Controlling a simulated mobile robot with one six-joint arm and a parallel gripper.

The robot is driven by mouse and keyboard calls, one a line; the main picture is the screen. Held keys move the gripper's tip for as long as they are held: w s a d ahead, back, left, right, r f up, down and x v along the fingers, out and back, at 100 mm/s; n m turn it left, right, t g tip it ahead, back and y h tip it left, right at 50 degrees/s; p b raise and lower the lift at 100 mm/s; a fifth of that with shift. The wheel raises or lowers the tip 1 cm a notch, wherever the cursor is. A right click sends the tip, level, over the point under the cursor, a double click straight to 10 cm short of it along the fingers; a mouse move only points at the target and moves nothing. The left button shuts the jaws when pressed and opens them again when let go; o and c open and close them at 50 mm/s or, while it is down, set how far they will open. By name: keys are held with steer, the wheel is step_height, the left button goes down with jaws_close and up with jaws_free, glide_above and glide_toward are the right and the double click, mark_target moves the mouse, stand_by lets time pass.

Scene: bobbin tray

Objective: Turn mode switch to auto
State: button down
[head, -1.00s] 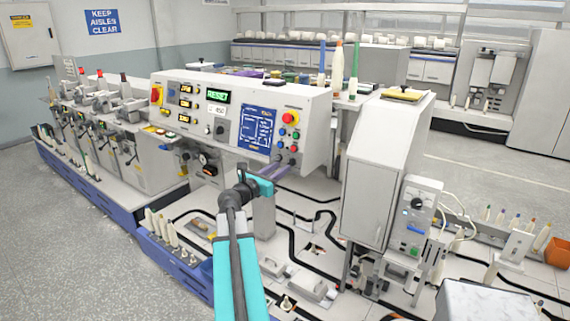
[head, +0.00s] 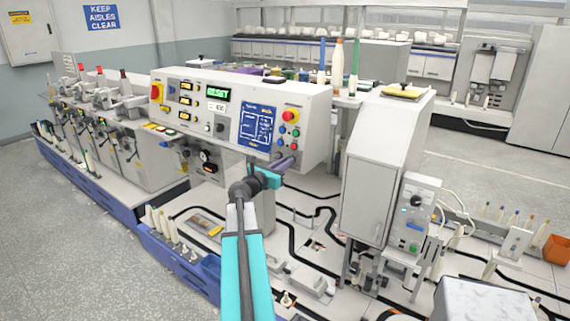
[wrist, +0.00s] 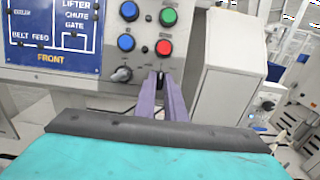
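The control panel (head: 318,105) has a row of small knobs and buttons below a red emergency stop. In the wrist view, a silver rotary selector (wrist: 122,74) sits at the lower left of the button group, its markings too small to read. My gripper (wrist: 162,76) points at the panel's lower edge, right of that selector. Its two purple fingers are a little apart, with a small dark part between the tips; I cannot tell whether they touch it. My gripper (head: 286,161) also shows at the panel's lower right in the head view.
Green, red and blue buttons (wrist: 166,17) sit just above the fingertips. The blue diagram plate (wrist: 58,32) is to the left. A grey cabinet (head: 375,190) stands close on the right of the arm. A machine bed with black tracks lies below.

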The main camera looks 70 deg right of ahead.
steer(key=shift+f+m+b, duration=0.1)
steer(key=shift+m+b, duration=0.2)
steer(key=shift+b, duration=0.1)
steer(key=shift+w+m+g+y+b, duration=0.1)
steer(key=shift+m+g+y+b, duration=0.45)
steer(key=shift+m+b, duration=1.8)
steer(key=shift+m+g+y+b, duration=0.35)
steer(key=shift+m+g+b, duration=0.4)
steer(key=shift+m+b, duration=1.6)
steer(key=shift+m+p, duration=0.4)
steer(key=c, duration=1.8)
jaws_free()
